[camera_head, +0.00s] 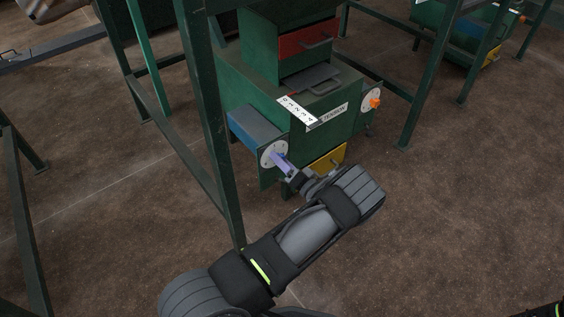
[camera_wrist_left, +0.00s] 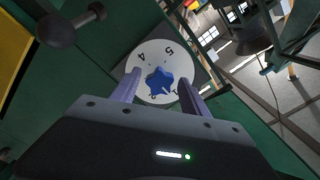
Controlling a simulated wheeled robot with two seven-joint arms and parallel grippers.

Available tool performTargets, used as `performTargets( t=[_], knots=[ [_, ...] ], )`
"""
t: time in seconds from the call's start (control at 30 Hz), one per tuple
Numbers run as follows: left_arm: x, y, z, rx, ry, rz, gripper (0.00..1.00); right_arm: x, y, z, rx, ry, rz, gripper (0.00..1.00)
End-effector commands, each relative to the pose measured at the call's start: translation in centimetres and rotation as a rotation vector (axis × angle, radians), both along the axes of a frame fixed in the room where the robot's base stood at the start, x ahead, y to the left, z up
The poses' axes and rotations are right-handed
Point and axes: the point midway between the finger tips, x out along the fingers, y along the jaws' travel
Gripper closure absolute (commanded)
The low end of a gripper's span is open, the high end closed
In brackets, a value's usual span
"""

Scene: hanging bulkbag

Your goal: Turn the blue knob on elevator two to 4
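The blue knob (camera_wrist_left: 160,82) is star-shaped and sits in the middle of a round white dial (camera_wrist_left: 150,58) with black digits; 4 and 5 are readable in the left wrist view. The dial (camera_head: 267,150) also shows in the head view, on the end of a blue box on the green machine. My left gripper (camera_wrist_left: 160,92) is open, with its two purple fingers on either side of the knob; I cannot tell whether they touch it. In the head view the left gripper (camera_head: 280,162) reaches the dial and hides the knob.
An orange knob (camera_head: 375,103) on another white dial is on the machine's right side. A red drawer (camera_head: 308,38) is above and a yellow panel (camera_head: 328,160) below. Green frame posts (camera_head: 207,110) stand close left of the dial.

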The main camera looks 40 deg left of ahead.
Motion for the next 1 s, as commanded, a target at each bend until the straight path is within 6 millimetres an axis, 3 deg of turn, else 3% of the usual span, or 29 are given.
performTargets(
  t=[0.6, 1.0],
  knots=[
    [-0.02, -0.05, -0.03, 0.000, 0.000, 0.000, 0.98, -0.01, 0.00, 0.00, 0.000, 0.000, 0.000, 0.64],
    [-0.01, -0.06, -0.06, 0.007, 0.024, 0.000, 1.00, -0.01, 0.00, -0.06, 0.000, 0.000, 0.000, 0.64]
  ],
)
